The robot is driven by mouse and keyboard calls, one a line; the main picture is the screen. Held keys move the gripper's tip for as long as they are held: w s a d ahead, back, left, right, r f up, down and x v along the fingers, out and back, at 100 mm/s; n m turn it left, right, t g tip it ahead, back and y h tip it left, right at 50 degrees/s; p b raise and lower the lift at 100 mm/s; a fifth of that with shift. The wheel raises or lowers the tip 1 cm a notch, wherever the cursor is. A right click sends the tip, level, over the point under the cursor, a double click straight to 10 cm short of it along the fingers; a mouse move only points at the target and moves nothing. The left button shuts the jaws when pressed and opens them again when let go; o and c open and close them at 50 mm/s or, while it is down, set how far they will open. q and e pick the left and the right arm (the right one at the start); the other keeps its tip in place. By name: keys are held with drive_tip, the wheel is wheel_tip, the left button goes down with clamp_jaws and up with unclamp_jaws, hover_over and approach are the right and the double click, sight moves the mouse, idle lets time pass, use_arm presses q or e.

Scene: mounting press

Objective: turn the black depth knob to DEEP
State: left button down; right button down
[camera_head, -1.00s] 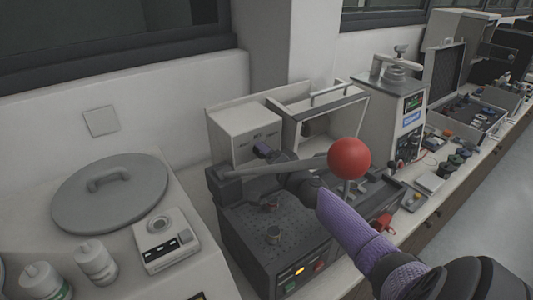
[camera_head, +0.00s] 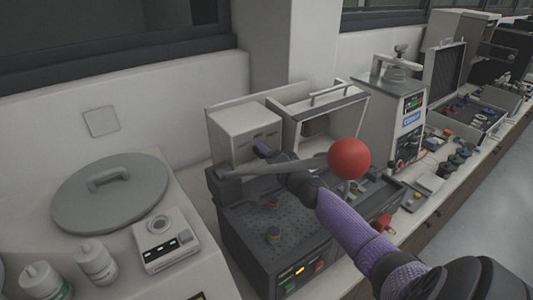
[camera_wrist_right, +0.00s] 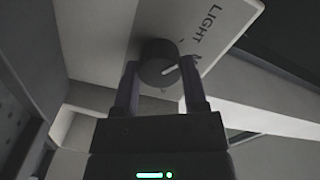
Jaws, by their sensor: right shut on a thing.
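The black depth knob (camera_wrist_right: 157,62) sits on the face of a pale grey box and fills the middle of the right wrist view. My right gripper (camera_wrist_right: 162,88) is shut on the knob, one finger on each side. In the head view my right gripper (camera_head: 263,150) is at the front of the grey box (camera_head: 244,134), and the knob is hidden. My left gripper is not in view.
A red ball (camera_head: 349,158) on a lever stands close to my right arm. A dark perforated deck (camera_head: 245,215) lies below the gripper. An open-fronted pale housing (camera_head: 330,108) stands right of the box. A round grey lid (camera_head: 110,193) lies at left.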

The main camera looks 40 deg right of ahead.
drive_tip(key=shift+c, duration=0.6)
unclamp_jaws()
drive_tip(key=shift+s, duration=0.1)
drive_tip(key=s+a, duration=0.1)
drive_tip(key=s, duration=0.8)
drive_tip(key=shift+s+p, duration=0.35)
